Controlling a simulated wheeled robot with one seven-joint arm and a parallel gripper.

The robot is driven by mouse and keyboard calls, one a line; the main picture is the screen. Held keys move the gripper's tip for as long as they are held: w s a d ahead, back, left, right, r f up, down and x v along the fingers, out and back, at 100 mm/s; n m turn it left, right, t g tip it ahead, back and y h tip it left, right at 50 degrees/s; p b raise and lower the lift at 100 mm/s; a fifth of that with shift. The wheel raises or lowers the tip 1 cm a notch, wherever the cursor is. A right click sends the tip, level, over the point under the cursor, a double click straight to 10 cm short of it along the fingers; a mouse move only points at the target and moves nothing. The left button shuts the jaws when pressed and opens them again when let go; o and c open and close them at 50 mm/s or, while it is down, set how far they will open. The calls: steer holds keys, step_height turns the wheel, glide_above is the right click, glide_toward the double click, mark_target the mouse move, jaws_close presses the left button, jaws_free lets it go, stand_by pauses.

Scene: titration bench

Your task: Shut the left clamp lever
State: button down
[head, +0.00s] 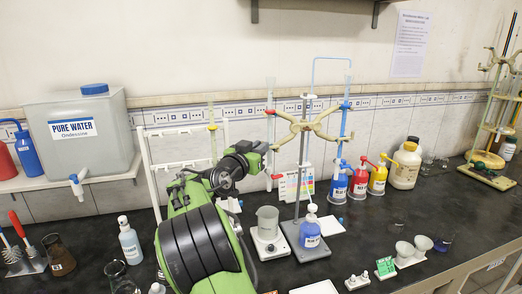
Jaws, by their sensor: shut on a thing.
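A pale yellow double burette clamp (313,126) sits on an upright metal rod (303,160) in the middle of the head view. Its left side holds a clear burette (270,95) with red parts. A lower left arm of the clamp, which looks like the left lever (284,141), slants down to my gripper (272,148). My gripper is at the left end of this arm, beside the left burette, and appears shut on it. The jaws are small and partly hidden by my wrist, so the exact grasp is unclear. The right side holds a burette with blue parts (345,106).
A beaker (268,220) on a hotplate-like base and a blue wash bottle (310,231) stand below the clamp. Blue, red and yellow bottles (377,178) stand to the right. A white rack (155,170) is behind my arm. A water tank (80,135) is at left.

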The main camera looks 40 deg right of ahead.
steer(key=shift+r, duration=0.1)
steer(key=c, duration=1.1)
jaws_free()
steer(key=b+v, duration=0.1)
steer(key=v, duration=1.4)
steer(key=shift+a, duration=0.35)
